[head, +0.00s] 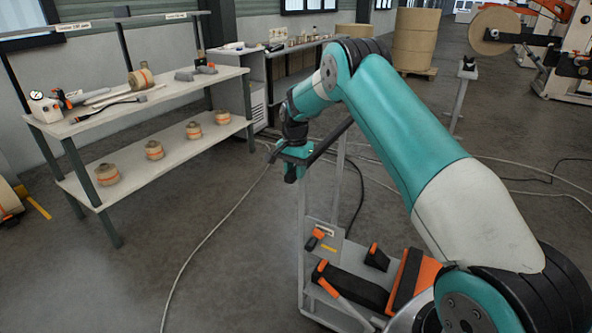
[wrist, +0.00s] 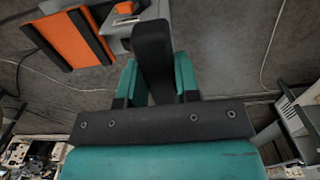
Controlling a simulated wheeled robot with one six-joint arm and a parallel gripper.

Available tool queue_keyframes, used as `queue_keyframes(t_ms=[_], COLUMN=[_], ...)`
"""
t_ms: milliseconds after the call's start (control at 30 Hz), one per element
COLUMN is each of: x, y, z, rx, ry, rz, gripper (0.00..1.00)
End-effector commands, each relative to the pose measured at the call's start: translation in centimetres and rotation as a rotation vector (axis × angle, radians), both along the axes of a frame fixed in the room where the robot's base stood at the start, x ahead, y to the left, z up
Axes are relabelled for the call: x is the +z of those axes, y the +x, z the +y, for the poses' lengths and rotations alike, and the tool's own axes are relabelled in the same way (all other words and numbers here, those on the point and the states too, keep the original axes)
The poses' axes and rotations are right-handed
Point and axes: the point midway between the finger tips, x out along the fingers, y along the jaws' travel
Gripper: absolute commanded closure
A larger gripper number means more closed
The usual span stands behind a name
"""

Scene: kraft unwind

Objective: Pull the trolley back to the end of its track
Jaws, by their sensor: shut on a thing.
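The trolley (head: 326,240) is a light grey frame with uprights and a low deck, standing on the floor in front of me in the head view. A dark handle bar (head: 333,139) runs across its top. My gripper (head: 291,160) is at the left end of this bar, shut on it. In the wrist view the black handle bar (wrist: 153,55) passes between the two teal fingers of my gripper (wrist: 156,82). The deck holds orange and black items. My arm hides part of the trolley's right side. I cannot make out the track or its end.
A two-level bench (head: 150,102) with tools and several tape rolls stands at the left. A cable (head: 212,235) lies on the floor left of the trolley. A thin grey stand (head: 460,95) and large kraft rolls (head: 416,40) are behind. Floor between bench and trolley is otherwise clear.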

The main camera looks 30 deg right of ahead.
Motion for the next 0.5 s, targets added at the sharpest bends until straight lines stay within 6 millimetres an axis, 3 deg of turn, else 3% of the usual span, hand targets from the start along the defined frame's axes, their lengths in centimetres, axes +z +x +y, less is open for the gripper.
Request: queue_keyframes(t_ms=[67, 100, 167, 500], x=[0.26, 0.28, 0.28, 0.38], y=[0.53, 0.54, 0.54, 0.35], z=[0.18, 0.19, 0.19, 0.08], rx=[0.003, 0.004, 0.003, 0.001], ry=[-0.002, -0.003, -0.002, -0.003], rz=[-0.02, -0.021, -0.019, -0.014], gripper=[1.0, 0.61, 0.47, 0.44])
